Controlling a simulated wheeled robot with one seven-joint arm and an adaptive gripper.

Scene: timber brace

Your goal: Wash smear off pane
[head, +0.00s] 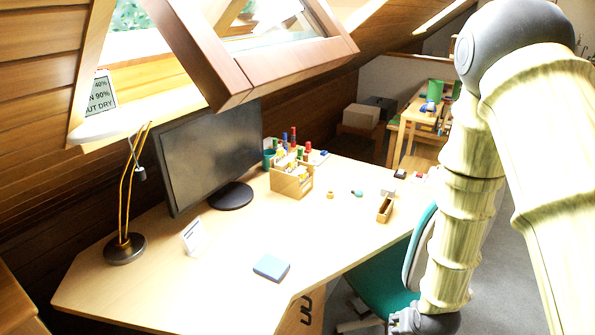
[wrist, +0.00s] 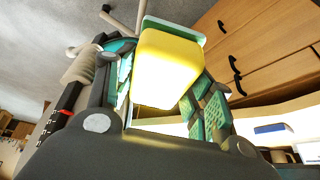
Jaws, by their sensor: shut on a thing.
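My gripper (head: 424,320) is low at the bottom right of the head view, beside the desk, partly cut off by the frame edge. In the wrist view my gripper (wrist: 163,100) is shut on a yellow sponge (wrist: 168,62) with a pale green and white edge. The sponge sits between the green finger pads. The tilted roof window has a wooden frame (head: 298,62) at the top of the head view, far from my gripper. Its glass pane (head: 283,38) shows only as a narrow slanted strip. I cannot make out a smear on it.
The desk (head: 330,235) below the window holds a monitor (head: 212,155), a lamp (head: 125,247), a wooden organiser (head: 291,178), a small card (head: 193,236) and a blue pad (head: 271,267). A teal chair (head: 385,280) stands by the desk's right edge. The desk front is mostly clear.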

